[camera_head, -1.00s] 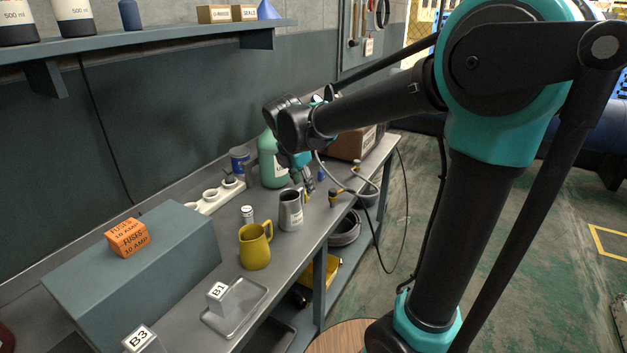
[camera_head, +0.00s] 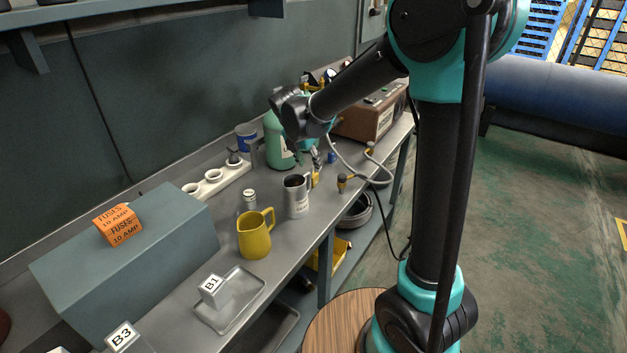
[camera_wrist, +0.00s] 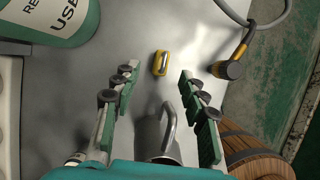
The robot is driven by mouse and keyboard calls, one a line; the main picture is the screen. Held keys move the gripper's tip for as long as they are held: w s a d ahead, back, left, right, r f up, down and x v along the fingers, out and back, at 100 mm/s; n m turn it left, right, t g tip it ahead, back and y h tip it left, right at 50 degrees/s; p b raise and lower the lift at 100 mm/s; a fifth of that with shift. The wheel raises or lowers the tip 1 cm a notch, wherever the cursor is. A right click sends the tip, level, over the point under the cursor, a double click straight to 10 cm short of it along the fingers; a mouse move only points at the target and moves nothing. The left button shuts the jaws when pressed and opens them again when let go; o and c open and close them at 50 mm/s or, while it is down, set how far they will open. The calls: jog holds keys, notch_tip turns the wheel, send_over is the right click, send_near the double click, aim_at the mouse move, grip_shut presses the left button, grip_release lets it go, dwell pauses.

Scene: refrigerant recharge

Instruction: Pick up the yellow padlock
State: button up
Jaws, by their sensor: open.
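The yellow padlock (camera_wrist: 160,62) lies on the grey bench top in the wrist view, with a grey metal part along its middle. In the head view it is a small yellow patch (camera_head: 315,181) just behind the steel mug, close under my gripper (camera_head: 317,158). In the wrist view my gripper (camera_wrist: 158,76) is open and empty, its two green-and-black fingers on either side of the picture. The padlock shows between and just beyond the fingertips, not touching them. How high the fingertips are above it is hard to tell.
The steel mug (camera_head: 297,197) stands close in front, its handle showing between the fingers in the wrist view (camera_wrist: 168,125). A green bottle (camera_head: 278,145) is at the left. A hose with a yellow-and-black fitting (camera_wrist: 230,66) lies right. A yellow jug (camera_head: 254,236) stands nearer.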

aim_at(313, 174)
jog(key=shift+s+x, duration=0.15)
jog(key=shift+x, duration=1.75)
jog(key=shift+s+x, duration=0.15)
jog(key=shift+x, duration=1.75)
jog(key=shift+f, duration=0.1)
jog(key=shift+c, duration=0.5)
grip_shut()
